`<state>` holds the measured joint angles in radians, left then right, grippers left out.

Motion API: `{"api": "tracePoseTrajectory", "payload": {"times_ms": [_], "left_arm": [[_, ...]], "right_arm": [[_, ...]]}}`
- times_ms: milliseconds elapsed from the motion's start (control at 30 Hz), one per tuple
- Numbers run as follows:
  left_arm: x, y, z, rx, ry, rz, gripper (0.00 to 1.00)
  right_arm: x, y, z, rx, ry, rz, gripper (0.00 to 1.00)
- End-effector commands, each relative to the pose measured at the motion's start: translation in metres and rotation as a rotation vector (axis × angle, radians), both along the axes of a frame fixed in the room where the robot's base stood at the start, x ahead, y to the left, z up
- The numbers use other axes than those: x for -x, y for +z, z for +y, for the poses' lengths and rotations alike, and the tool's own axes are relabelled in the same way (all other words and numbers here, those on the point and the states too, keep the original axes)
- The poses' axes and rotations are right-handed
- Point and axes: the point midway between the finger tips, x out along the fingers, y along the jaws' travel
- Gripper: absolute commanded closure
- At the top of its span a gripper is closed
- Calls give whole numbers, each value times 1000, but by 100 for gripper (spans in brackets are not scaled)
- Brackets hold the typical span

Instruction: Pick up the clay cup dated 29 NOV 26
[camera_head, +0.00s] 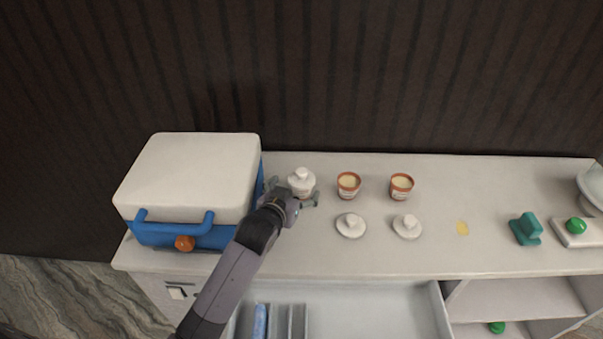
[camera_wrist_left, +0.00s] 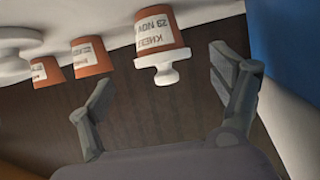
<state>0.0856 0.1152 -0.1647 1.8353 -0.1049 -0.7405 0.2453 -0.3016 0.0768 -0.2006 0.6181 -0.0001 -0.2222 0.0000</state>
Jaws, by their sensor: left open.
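A clay cup with a white knobbed lid (camera_head: 301,177) stands at the back of the counter, right of the blue box. In the left wrist view, which looks upside down, this cup (camera_wrist_left: 162,36) has a label showing "KHEE" and "29 NOV"; the year is not readable. My left gripper (camera_head: 293,191) is open, with its fingers on either side of the lidded cup in the head view. In the left wrist view its fingertips (camera_wrist_left: 165,84) are spread and the cup is not gripped. Two open clay cups, (camera_head: 348,185) and (camera_head: 401,186), stand to the right; their dates are unreadable.
The blue box with a white lid (camera_head: 190,175) stands close to the left of my gripper. Two loose white lids, (camera_head: 351,226) and (camera_head: 407,227), lie in front of the open cups. A yellow spot (camera_head: 462,228) and a teal object (camera_head: 526,229) are further right.

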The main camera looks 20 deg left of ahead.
Motion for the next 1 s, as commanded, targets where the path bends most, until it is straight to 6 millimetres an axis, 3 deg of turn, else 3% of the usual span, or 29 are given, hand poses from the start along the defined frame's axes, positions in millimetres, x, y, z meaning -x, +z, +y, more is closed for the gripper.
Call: {"api": "tracePoseTrajectory", "payload": {"times_ms": [367,700,1000], "left_arm": [[-25,-10,0,0,0,0,15],[-62,-26,2,0,0,0,15],[-69,-30,2,0,0,-1,15]], "right_arm": [[3,5,-4,5,2,3,60],[0,13,-5,6,2,-2,60],[-3,13,-5,5,1,-6,60]]}}
